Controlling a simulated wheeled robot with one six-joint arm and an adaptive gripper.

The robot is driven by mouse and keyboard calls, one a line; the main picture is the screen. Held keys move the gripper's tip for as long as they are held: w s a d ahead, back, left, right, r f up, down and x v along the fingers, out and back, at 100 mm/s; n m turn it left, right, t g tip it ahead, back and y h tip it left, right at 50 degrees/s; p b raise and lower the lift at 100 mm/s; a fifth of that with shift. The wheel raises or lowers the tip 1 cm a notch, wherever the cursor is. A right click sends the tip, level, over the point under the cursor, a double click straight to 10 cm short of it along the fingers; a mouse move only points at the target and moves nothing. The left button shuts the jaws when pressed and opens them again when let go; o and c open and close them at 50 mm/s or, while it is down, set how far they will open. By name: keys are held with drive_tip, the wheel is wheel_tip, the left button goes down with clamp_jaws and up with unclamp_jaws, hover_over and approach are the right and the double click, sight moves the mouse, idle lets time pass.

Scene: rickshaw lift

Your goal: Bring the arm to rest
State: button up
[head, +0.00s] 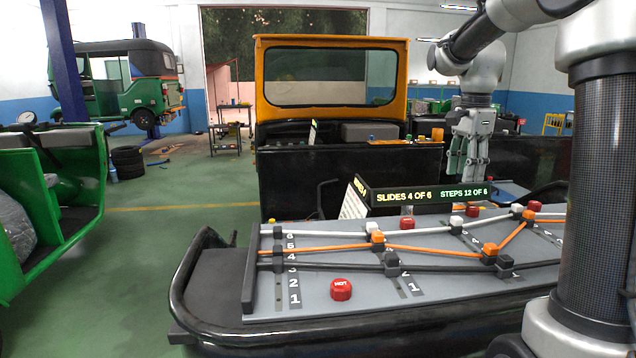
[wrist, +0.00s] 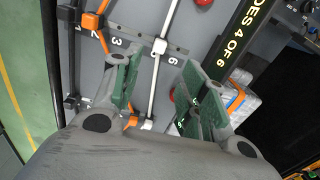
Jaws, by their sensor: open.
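My gripper (head: 467,172) hangs from my arm at the upper right in the head view, pointing down beyond the far side of the grey board (head: 330,290). In the wrist view my gripper (wrist: 160,78) has its green-padded fingers spread, with nothing held between them. A white rod and part of the board show below the gap. The board carries white, orange and black lines with slider blocks, such as an orange block (head: 490,250) and a black block (head: 391,265). The fingertips look clear of the board, though their height is hard to judge.
A black sign (head: 425,196) reading "SLIDES 4 OF 6" stands at the board's far edge, close to my gripper. Red knobs, one marked HOT (head: 341,289), rise from the board. An orange-framed cab (head: 332,80) stands behind. Open green floor (head: 150,230) lies left.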

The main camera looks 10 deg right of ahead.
drive_tip(key=s+a+f+n+t, duration=0.2)
drive_tip(key=s+n, duration=0.6)
drive_tip(key=s, duration=0.4)
drive_tip(key=s+a+f+n+t, duration=0.2)
drive_tip(key=s+a+n, duration=0.3)
drive_tip(key=s+n, duration=0.4)
drive_tip(key=s, duration=0.2)
drive_tip(key=shift+s+f, duration=0.3)
drive_tip(key=shift+s, duration=0.1)
